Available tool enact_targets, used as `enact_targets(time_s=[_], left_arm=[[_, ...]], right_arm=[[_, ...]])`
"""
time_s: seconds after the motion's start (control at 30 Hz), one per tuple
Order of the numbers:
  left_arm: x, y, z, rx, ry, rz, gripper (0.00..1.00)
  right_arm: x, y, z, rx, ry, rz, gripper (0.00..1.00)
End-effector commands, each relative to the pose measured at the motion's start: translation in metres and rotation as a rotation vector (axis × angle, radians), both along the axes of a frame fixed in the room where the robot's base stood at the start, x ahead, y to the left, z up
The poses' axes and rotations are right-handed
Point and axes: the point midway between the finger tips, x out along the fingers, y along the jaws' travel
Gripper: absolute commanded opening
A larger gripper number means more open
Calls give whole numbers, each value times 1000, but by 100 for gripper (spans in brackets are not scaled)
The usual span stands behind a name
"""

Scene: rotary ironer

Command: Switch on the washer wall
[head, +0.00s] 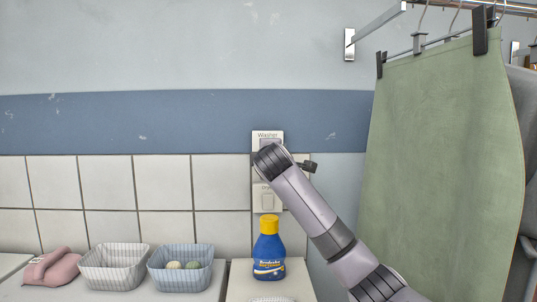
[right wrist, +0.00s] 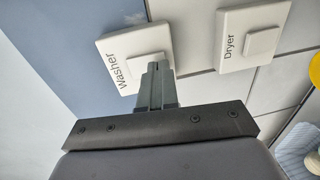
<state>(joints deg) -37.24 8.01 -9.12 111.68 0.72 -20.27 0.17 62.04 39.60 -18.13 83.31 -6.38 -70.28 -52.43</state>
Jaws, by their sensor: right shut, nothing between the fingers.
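The washer switch (head: 268,135) is a white wall plate labelled "Washer". My right arm hides most of it in the head view. In the right wrist view the washer plate (right wrist: 112,45) shows its label and a square rocker (right wrist: 148,64). My right gripper (right wrist: 157,68) is shut and empty, with its fingertips over the lower edge of that rocker. Whether they touch it I cannot tell. In the head view the fingers are hidden behind my wrist. My left gripper is not in view.
The dryer switch (right wrist: 235,48) is beside the washer plate, below it in the head view (head: 266,208). A blue bottle (head: 268,252) with yellow cap, two baskets (head: 114,270) (head: 180,283) and a pink iron-like object (head: 52,268) stand below. Green cloth (head: 440,150) hangs at right.

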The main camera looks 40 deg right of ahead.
Motion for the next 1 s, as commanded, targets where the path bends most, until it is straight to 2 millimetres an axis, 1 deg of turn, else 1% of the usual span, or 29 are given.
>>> enact_targets(time_s=[0.17, 0.47, 0.57, 0.67, 0.73, 1.0], left_arm=[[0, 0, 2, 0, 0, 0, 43], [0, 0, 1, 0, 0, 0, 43], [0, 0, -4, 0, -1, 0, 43], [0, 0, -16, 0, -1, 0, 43], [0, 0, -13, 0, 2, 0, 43], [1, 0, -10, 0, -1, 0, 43]], right_arm=[[4, -3, 0, -1, -1, 1, 0], [4, -3, -1, -1, -2, 1, 0], [5, -4, -4, -13, -17, -2, 0], [6, -6, -9, -49, -58, -4, 0], [6, -6, -2, -52, -67, -4, 0], [6, -7, -3, -50, -64, -4, 0]])
